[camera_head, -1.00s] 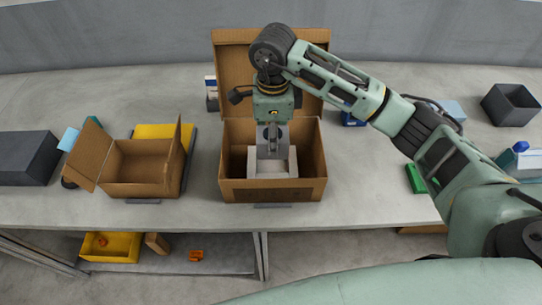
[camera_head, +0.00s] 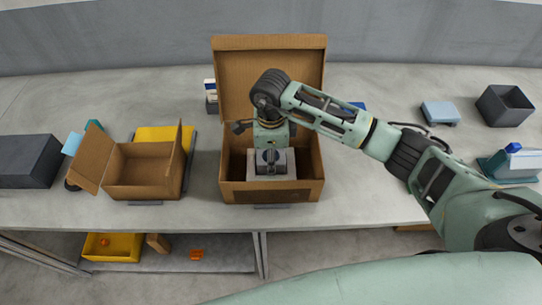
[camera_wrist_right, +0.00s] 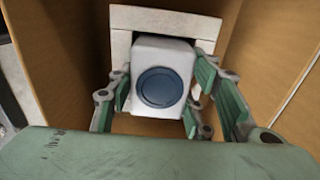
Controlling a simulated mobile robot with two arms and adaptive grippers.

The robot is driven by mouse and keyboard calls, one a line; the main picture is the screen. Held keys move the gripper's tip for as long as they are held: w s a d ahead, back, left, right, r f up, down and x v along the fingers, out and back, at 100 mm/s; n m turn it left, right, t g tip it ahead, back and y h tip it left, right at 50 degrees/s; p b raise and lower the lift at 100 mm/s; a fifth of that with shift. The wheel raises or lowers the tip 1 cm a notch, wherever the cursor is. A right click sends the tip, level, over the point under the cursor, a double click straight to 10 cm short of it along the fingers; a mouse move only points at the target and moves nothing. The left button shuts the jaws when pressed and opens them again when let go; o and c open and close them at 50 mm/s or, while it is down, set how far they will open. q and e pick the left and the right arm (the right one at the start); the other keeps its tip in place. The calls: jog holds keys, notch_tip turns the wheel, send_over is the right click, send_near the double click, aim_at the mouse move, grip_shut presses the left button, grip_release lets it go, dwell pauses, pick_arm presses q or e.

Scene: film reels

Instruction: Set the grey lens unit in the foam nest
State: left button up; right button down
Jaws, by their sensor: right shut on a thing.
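The grey lens unit (camera_wrist_right: 177,52), a pale block with a dark round lens, is held between the fingers of my right gripper (camera_wrist_right: 160,96). In the head view my right gripper (camera_head: 271,152) reaches down into the open middle cardboard box, with the lens unit mostly hidden below it. The pale foam nest (camera_head: 291,166) lies in that box; its edge also shows around the lens unit in the wrist view (camera_wrist_right: 155,17). The unit is at the nest's recess, but I cannot tell whether it touches the bottom. My left gripper is not in view.
The middle cardboard box (camera_head: 235,193) has a raised back flap (camera_head: 268,80) and walls close around my gripper. A smaller open box (camera_head: 145,178) stands to the left. A dark bin (camera_head: 507,105) and a pale blue block (camera_head: 440,113) are at right. A yellow tray (camera_head: 112,247) is below the table.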

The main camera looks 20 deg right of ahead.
jog(key=c, duration=0.9)
grip_release()
jog(key=shift+r, duration=0.35)
notch_tip(320, 180, up, 12)
jog(key=b, duration=0.3)
jog(key=shift+f+b, duration=0.2)
jog(key=shift+b, duration=0.1)
jog(key=shift+s+f, duration=0.1)
